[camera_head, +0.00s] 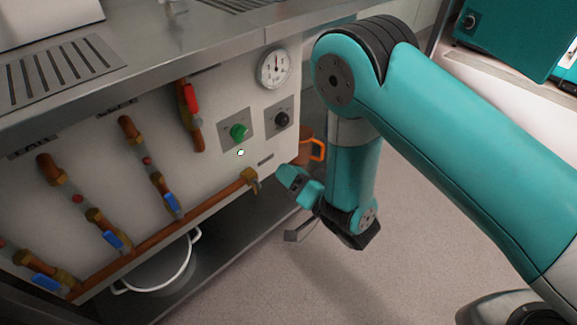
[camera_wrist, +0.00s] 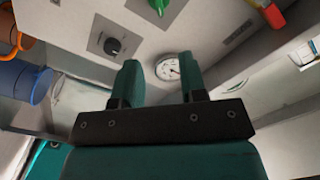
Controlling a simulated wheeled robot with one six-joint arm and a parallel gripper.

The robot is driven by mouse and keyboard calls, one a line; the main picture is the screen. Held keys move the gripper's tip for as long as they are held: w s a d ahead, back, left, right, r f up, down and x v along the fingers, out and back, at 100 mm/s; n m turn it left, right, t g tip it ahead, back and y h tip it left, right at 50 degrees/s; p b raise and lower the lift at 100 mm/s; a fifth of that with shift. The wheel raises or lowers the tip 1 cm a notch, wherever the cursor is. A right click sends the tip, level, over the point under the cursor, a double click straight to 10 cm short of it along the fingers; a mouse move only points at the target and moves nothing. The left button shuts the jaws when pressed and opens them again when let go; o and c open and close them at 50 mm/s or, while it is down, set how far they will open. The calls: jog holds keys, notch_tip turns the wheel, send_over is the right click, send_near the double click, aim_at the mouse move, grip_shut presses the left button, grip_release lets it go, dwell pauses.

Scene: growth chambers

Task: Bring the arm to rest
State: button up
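My arm is teal with dark joints and reaches in from the right in the head view. Its wrist hangs low beside the white valve panel (camera_head: 215,150). My gripper (camera_head: 297,205) is in front of the panel's right end, apart from it as far as I can tell. In the wrist view, the two teal fingers of my gripper (camera_wrist: 160,75) stand well apart with nothing between them. The round gauge (camera_wrist: 167,68) shows behind the gap between them.
The panel carries a green knob (camera_head: 238,131), a black knob (camera_head: 282,119), a gauge (camera_head: 273,68) and copper pipes with blue and red valve handles. A steel counter (camera_head: 150,40) is above it. A white pot (camera_head: 160,275) sits on the lower shelf. The floor (camera_head: 400,270) is clear.

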jog(key=shift+d, duration=0.25)
jog(key=w+d+r+g+h, duration=0.2)
jog(key=d+r+h, duration=0.1)
jog(key=r, duration=0.3)
jog(key=w+d+r+g+h, duration=0.2)
jog(key=d+r+h, duration=0.15)
jog(key=r, duration=0.25)
jog(key=s+d+r+n+g+h, duration=0.1)
jog(key=s+d+r+n+g, duration=0.2)
jog(key=s+r, duration=0.35)
jog(key=s+d+r+n+g+p, duration=0.1)
jog(key=s+d+r+n+g, duration=0.15)
jog(key=s, duration=0.75)
jog(key=s+d+r+n+g+h, duration=0.1)
jog(key=s+d+r+n+g, duration=0.1)
jog(key=s+r+g, duration=0.45)
notch_tip(320, 180, up, 21)
jog(key=s+t+p, duration=0.1)
jog(key=t+p, duration=0.1)
jog(key=p, duration=2.1)
jog(key=shift+f+t, duration=0.15)
jog(key=shift+t, duration=0.25)
jog(key=shift+y, duration=0.25)
